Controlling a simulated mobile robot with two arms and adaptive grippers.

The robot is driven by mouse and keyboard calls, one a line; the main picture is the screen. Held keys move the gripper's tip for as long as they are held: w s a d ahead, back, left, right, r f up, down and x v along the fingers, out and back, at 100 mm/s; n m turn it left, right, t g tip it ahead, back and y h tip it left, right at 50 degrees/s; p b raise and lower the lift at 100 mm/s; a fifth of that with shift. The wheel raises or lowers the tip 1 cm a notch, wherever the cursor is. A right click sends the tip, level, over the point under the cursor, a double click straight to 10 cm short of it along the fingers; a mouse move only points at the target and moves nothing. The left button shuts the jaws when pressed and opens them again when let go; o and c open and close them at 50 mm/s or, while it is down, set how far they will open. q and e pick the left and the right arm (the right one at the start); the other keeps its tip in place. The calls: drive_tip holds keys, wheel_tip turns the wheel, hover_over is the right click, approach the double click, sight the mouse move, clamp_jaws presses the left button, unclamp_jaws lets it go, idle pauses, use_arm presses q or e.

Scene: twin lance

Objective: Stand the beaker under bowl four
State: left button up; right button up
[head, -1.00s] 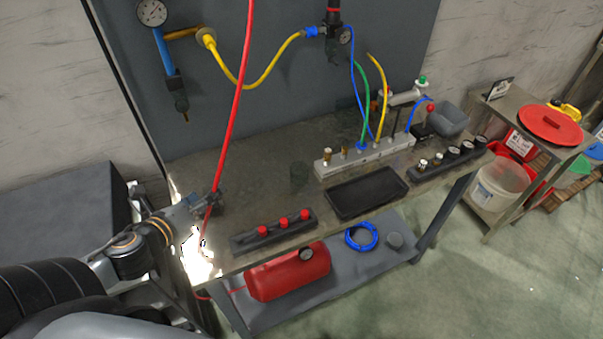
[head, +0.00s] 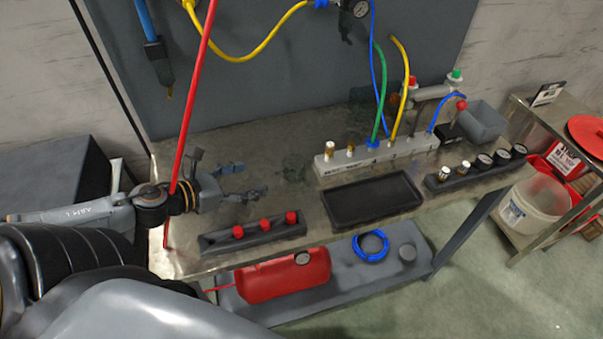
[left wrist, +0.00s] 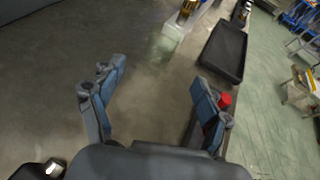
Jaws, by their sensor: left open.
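The beaker appears to be the faint, see-through vessel (head: 293,172) on the workbench in the head view, left of the grey manifold block. Its outline is hard to make out. My left gripper (head: 252,181) is open and empty over the bench, just left of the vessel, its fingers pointing at it. In the left wrist view the open fingers (left wrist: 158,76) spread over bare benchtop, and I cannot clearly make out the vessel between them. I cannot tell which thing is bowl four. My right gripper is not in view.
The manifold block (head: 375,155) carries brass fittings and coloured hoses. A black tray (head: 372,200) lies in front of it. A rack with red caps (head: 253,233) lines the front edge. A gauge rack (head: 475,170) stands right.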

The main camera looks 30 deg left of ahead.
sight(285, 170)
use_arm(q)
drive_tip(key=b+x, duration=0.2)
drive_tip(key=x, duration=0.4)
drive_tip(key=shift+w+d+f, duration=0.1)
drive_tip(key=shift+w+f, duration=0.15)
drive_tip(key=shift+b+x, duration=0.6)
drive_tip(key=shift+x, duration=0.6)
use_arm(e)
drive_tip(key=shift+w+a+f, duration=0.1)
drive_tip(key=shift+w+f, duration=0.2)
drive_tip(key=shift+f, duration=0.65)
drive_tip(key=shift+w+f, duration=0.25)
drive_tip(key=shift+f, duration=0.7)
use_arm(q)
drive_tip(key=shift+w, duration=0.1)
drive_tip(key=shift+w+d, duration=0.4)
drive_tip(key=shift+w, duration=0.3)
drive_tip(key=shift+w+d+f+p, duration=0.15)
drive_tip(key=shift+w+d+p, duration=0.2)
drive_tip(key=shift+w, duration=0.3)
drive_tip(key=shift+p+x, duration=0.35)
drive_tip(key=shift+x, duration=0.75)
drive_tip(key=shift+s+a+f, duration=0.1)
drive_tip(key=shift+f, duration=0.05)
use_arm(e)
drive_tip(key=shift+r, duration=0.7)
use_arm(q)
drive_tip(key=c, duration=1.2)
